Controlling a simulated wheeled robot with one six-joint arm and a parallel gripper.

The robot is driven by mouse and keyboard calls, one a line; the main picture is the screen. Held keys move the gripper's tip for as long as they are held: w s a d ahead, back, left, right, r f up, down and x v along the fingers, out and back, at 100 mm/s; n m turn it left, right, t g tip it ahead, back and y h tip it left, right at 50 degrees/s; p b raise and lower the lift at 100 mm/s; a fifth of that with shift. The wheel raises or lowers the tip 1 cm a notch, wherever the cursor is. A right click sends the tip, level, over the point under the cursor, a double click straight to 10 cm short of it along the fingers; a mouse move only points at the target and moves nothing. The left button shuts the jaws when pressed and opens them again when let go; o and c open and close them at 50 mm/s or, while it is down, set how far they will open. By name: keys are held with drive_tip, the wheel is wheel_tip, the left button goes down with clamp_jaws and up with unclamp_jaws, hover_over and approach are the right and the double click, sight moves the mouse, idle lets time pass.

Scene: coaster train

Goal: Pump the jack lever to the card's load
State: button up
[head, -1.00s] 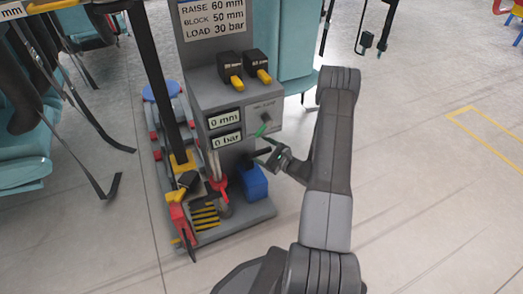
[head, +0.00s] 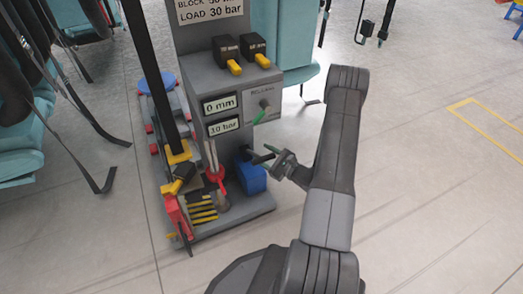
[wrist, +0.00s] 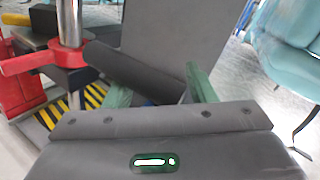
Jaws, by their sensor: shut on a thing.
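The dark jack lever (head: 258,159) sticks out above the blue block (head: 252,178) at the foot of the grey jack stand. My gripper (head: 267,155) is shut on its outer end. In the wrist view, the lever (wrist: 130,70) runs as a dark bar between the two green fingers of my gripper (wrist: 160,92). The card (head: 208,12) on the post reads LOAD 30 bar; its top is cut off. The upper display (head: 219,103) reads 0 mm and the lower display (head: 224,126) reads 10 bar.
A release knob with a green handle (head: 264,112) sits just above my gripper. Two yellow-tipped black switches (head: 227,55) are on the stand's top. A red part (head: 176,217) and yellow-black stripes (head: 203,210) lie at the base. Open floor lies to the right.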

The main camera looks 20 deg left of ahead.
drive_tip(key=shift+s+d+f+b, duration=0.3)
drive_tip(key=shift+s+d+f, duration=0.1)
drive_tip(key=shift+f, duration=0.2)
drive_tip(key=shift+s+d+f+b, duration=0.3)
drive_tip(key=shift+s+f, duration=0.1)
drive_tip(key=shift+f, duration=0.2)
drive_tip(key=o, duration=1.4)
drive_tip(key=shift+r, duration=0.1)
drive_tip(key=p+v, duration=0.3)
drive_tip(key=v, duration=1.1)
